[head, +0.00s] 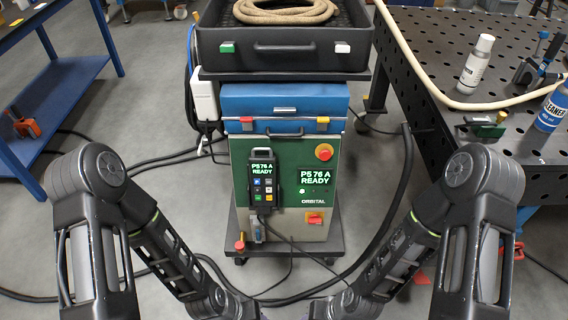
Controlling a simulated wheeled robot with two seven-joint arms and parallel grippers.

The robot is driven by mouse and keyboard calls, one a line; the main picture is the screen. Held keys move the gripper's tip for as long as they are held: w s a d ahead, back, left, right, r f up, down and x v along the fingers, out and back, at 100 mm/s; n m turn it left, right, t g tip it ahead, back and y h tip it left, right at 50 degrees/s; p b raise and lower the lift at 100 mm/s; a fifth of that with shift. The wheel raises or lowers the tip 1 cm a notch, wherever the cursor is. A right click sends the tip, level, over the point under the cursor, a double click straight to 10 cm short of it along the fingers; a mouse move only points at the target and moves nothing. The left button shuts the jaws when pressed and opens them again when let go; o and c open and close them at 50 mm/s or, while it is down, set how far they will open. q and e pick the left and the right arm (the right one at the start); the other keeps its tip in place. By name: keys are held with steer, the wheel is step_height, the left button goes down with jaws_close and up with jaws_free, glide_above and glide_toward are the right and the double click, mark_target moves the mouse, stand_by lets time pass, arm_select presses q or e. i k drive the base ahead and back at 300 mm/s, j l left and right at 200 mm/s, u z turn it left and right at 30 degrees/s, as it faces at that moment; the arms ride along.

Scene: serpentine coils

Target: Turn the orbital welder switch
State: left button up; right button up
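The orbital welder (285,190) is a green cabinet with a silver lower panel, standing on a dark wheeled cart in the middle of the head view. A small orange-red switch (315,217) sits on the lower right of its front, under the word ORBITAL. The display (316,176) reads "PS 76 A READY". A black handheld pendant (263,184) with the same text hangs on the left of the front. A red round button on a yellow base (323,152) is at the upper right. Both my arms reach down to the bottom edge, below the welder; their grippers are out of frame.
A blue case (284,100) and a black tray (285,62) with a coiled hose are stacked above the welder. A perforated table (440,60) with bottles stands at right, a blue bench (60,85) at left. Cables lie on the floor around the cart.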

mark_target(314, 218)
steer(key=i+l, duration=0.1)
steer(key=l, duration=0.45)
steer(key=i+l, duration=0.1)
steer(key=l, duration=0.95)
steer(key=i+l, duration=0.15)
steer(key=l, duration=0.4)
steer(key=i+l, duration=0.1)
steer(key=l, duration=0.45)
